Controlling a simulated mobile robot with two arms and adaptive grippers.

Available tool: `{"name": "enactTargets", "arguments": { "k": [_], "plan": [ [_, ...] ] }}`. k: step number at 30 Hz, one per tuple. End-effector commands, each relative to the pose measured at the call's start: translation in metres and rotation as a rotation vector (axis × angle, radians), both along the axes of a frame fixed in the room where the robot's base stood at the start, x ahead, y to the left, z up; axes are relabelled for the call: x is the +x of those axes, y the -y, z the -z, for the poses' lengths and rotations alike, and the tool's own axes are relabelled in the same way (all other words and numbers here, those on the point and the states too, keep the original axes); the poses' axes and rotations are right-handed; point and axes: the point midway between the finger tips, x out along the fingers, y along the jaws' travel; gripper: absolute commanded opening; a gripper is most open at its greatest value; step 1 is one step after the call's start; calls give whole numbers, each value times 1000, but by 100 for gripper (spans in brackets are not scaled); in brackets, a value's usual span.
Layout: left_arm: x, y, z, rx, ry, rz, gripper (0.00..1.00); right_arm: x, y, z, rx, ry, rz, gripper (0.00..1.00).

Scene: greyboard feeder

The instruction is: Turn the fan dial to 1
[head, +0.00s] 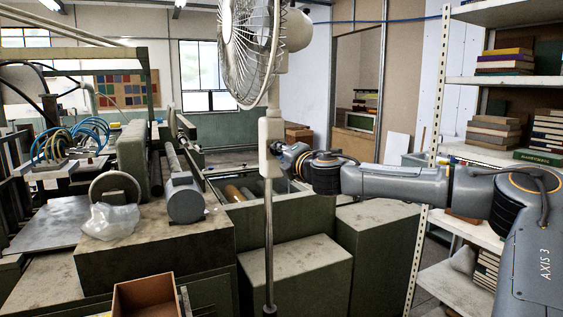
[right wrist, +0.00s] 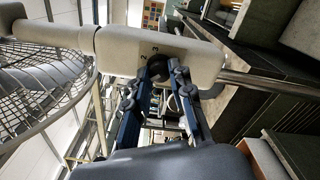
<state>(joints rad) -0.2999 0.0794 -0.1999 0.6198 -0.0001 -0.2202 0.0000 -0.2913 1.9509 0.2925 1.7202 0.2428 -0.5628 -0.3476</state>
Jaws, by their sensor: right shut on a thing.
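The standing fan (head: 250,45) has a white wire cage and a pale pole. Its cream control box (head: 270,132) sits midway up the pole. In the right wrist view the box (right wrist: 117,48) lies sideways, with small figures, seemingly 2 and 3, printed on its face. The dark round dial (right wrist: 158,72) is on this face, partly hidden between the fingers. My right gripper (head: 280,148) reaches in from the right to the box. In the right wrist view its two blue fingers (right wrist: 164,74) are shut on the dial. Which figure the dial points to cannot be told. My left gripper is out of view.
A green machine bench with a grey motor (head: 185,197) and a plastic bag (head: 110,221) stands left of the pole. A cardboard box (head: 147,297) is in front. Shelves with books (head: 505,62) stand at right. Green cabinets (head: 297,272) stand low behind the pole.

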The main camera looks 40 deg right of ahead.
Motion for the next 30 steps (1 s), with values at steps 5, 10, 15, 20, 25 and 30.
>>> {"name": "enactTargets", "arguments": {
  "k": [5,10,15,20,25,30],
  "plan": [
    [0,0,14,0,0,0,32,0,0,3,129,43,-1,0],
    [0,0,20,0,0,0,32,0,0,2,226,73,0,0],
    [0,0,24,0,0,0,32,0,0,1,289,92,-1,0],
    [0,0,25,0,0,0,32,0,0,0,318,102,-1,0],
    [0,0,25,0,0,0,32,0,0,0,328,105,-1,0],
    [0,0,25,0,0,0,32,0,0,0,328,105,-1,0]
  ]
}}
